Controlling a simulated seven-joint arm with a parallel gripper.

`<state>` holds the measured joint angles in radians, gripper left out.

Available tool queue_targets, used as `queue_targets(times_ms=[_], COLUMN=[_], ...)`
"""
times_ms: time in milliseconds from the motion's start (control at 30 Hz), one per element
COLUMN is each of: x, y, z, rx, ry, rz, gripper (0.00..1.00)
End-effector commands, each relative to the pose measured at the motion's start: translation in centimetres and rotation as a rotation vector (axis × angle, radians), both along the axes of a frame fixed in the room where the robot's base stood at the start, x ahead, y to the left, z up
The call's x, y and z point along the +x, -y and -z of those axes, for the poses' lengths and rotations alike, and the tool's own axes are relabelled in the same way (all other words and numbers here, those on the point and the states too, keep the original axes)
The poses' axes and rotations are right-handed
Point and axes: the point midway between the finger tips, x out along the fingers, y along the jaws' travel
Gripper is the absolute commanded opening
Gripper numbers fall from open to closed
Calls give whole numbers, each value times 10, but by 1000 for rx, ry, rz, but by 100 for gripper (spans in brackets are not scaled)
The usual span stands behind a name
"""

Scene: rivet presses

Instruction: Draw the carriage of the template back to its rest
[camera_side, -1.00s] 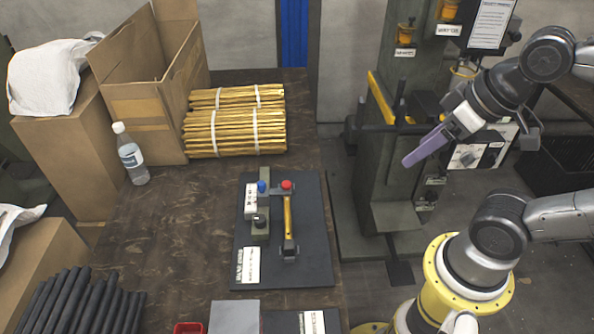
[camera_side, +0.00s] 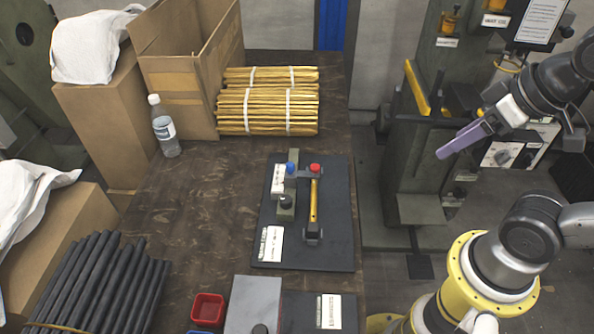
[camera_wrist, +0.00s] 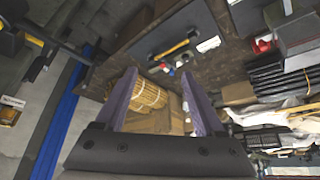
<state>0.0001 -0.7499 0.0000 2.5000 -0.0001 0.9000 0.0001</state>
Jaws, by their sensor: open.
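The template is a black plate (camera_side: 335,255) on the brown table. It carries a yellow bar (camera_side: 314,200) running from back to front, with a dark block at its near end. A red knob (camera_side: 314,168) sits on a grey piece at the bar's far end. A blue knob (camera_side: 291,168) stands left of it, by an olive block (camera_side: 286,205) with a white label. I cannot tell which part is the carriage. My gripper (camera_side: 440,154) hangs right of the table, before the green press, well apart from the template. In the wrist view my gripper's purple fingers (camera_wrist: 160,73) are spread and empty.
A green press (camera_side: 418,180) stands right of the table. Bundled golden rods (camera_side: 268,110), a cardboard box (camera_side: 180,100) and a bottle (camera_side: 165,130) occupy the back and left. A red bin (camera_side: 207,308) and black rods (camera_side: 95,285) lie in front. Table left of the plate is bare.

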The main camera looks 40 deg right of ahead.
Motion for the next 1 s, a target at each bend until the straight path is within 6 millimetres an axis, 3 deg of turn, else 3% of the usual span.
queue_targets(times_ms=[367, 433, 567, 767, 1000], x=[0, 0, 5, 49, 128], y=[0, 0, 0, -2, -9], z=[0, 0, -15, -58, -83], rx=[0, 2, 11, 27, 39], ry=[0, -1, 20, 25, -45], rz=[0, 4, 20, 40, 48], gripper=[71, 59, 59, 59, 59])
